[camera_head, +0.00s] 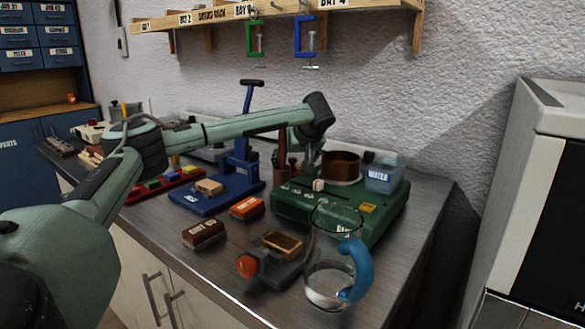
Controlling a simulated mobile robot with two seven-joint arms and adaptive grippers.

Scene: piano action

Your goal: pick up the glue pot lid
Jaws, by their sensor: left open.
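A brown, copper-coloured pot (343,168) stands on a green box-shaped unit (290,204) near the wall side of the bench. I take it to be the glue pot. I cannot make out a separate lid on or beside it. My left arm reaches in from the left across the bench. My left gripper (309,165) hangs down from its end, open, just left of the pot and above the green unit. Its fingers are small and dark here, and I cannot tell whether they touch anything. My right gripper is not in view.
A glass jug with a blue handle (357,270) stands in front of the green unit. A WATER container (384,177) is right of the pot. A blue press (240,165), a brown block (204,233) and an orange box (247,207) are left. A shelf (285,15) hangs above.

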